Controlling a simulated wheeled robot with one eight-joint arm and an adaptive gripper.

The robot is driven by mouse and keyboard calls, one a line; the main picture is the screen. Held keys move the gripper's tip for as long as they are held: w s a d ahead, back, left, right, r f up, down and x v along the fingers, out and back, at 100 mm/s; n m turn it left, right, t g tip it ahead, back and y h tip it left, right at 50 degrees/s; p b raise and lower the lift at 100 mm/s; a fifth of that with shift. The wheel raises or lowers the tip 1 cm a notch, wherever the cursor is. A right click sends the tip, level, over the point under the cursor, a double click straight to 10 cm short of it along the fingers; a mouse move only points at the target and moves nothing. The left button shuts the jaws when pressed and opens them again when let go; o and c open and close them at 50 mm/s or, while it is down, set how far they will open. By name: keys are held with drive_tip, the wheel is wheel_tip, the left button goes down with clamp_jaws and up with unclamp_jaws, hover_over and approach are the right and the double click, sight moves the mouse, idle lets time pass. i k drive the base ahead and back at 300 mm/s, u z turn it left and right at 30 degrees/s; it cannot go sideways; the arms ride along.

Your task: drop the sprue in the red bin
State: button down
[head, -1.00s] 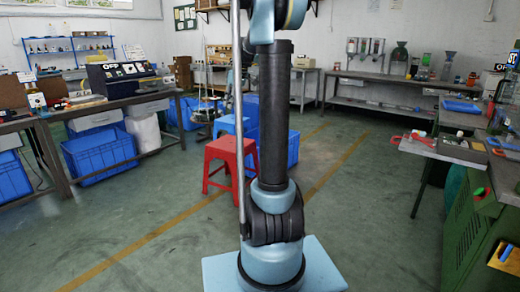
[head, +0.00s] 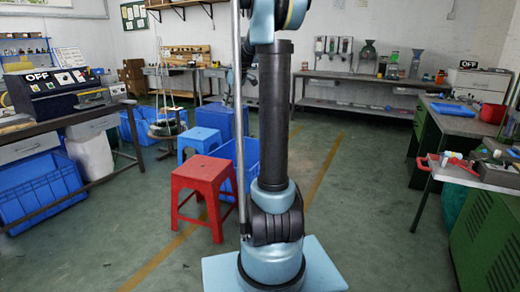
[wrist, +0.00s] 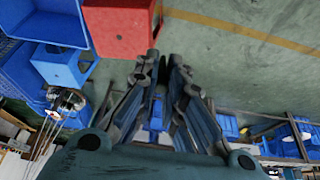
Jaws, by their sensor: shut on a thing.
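My gripper (wrist: 163,70) shows in the wrist view, its two dark fingers pointing away from the camera and close together. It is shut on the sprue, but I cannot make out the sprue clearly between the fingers. The gripper hangs over the green floor, away from any bench. In the head view the gripper is out of frame; only my arm shows. A red bin (head: 492,113) stands on the bench at the far right, beyond the near right table. It is small and apart from my gripper.
A red stool (head: 203,180) and a blue stool (head: 199,141) stand left of my arm. A blue crate (head: 40,185) sits under the left bench. A green cabinet (head: 488,235) and a tabletop with red-handled tools stand at right. Floor is clear between arm and right benches.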

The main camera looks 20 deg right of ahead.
sight(489, 122)
drive_tip(key=z, duration=0.25)
drive_tip(key=i, duration=1.1)
drive_tip(key=z, duration=0.7)
drive_tip(key=i, duration=0.85)
drive_tip(key=z, duration=1.05)
drive_tip(key=i, duration=0.65)
drive_tip(key=z, duration=0.7)
drive_tip(key=i, duration=0.4)
drive_tip(key=u, duration=0.3)
drive_tip(key=k, duration=0.55)
drive_tip(key=u, duration=0.65)
drive_tip(key=k, duration=0.6)
drive_tip(key=u, duration=0.95)
